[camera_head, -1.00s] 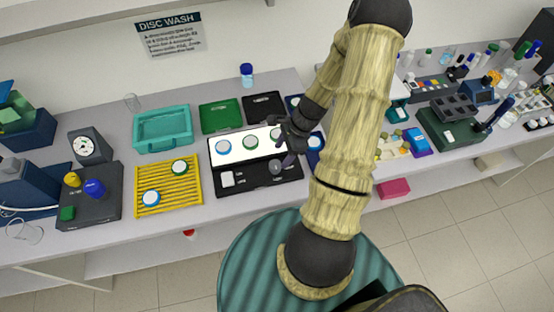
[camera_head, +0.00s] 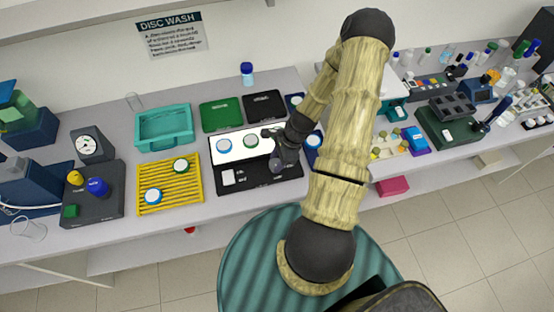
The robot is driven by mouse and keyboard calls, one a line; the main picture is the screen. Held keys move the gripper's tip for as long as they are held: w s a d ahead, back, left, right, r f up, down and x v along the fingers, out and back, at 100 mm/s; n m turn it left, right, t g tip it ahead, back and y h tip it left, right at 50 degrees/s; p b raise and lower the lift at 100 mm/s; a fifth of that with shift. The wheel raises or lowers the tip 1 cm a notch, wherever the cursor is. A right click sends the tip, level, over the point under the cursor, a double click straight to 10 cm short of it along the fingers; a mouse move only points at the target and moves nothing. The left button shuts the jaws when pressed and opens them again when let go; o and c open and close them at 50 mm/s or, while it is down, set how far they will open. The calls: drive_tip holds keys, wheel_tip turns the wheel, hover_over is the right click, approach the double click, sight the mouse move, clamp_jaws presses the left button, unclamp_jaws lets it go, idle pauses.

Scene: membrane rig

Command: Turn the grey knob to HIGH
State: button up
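The grey knob (camera_head: 276,166) is on the black front panel of a unit with a lit white top (camera_head: 237,153), in the middle of the bench. My gripper (camera_head: 275,150) is dark and small in the head view, right over the knob and partly covering it. I cannot tell whether the fingers touch the knob or how far apart they are. The panel's markings, including HIGH, are too small to read, so the knob's setting is unclear. A white switch (camera_head: 228,178) is at the panel's left.
A yellow rack (camera_head: 168,197) stands to the left. Green (camera_head: 221,117) and black (camera_head: 264,106) trays lie behind. A dark blue item (camera_head: 314,142) stands close right of my gripper.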

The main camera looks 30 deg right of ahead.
drive_tip(key=shift+c, duration=1.4)
drive_tip(key=shift+n, duration=0.5)
drive_tip(key=n+g+b, duration=0.1)
drive_tip(key=n, duration=0.2)
drive_tip(key=shift+w+n+g+b, duration=0.2)
drive_tip(key=shift+n+g+b, duration=0.1)
drive_tip(key=shift+g+b, duration=0.1)
drive_tip(key=n, duration=0.2)
drive_tip(key=n+g+b, duration=0.1)
drive_tip(key=n, duration=0.1)
drive_tip(key=shift+w+n+g, duration=0.1)
drive_tip(key=shift+n+g, duration=0.2)
drive_tip(key=n+g+h+b, duration=0.1)
drive_tip(key=n+b, duration=0.1)
drive_tip(key=n, duration=0.2)
drive_tip(key=shift+w+a, duration=0.1)
drive_tip(key=n+h, duration=0.1)
drive_tip(key=n, duration=0.1)
drive_tip(key=n+g+h+b, duration=0.1)
drive_tip(key=n, duration=0.1)
drive_tip(key=shift+a+n, duration=0.1)
drive_tip(key=shift+n, duration=0.3)
drive_tip(key=o, duration=1)
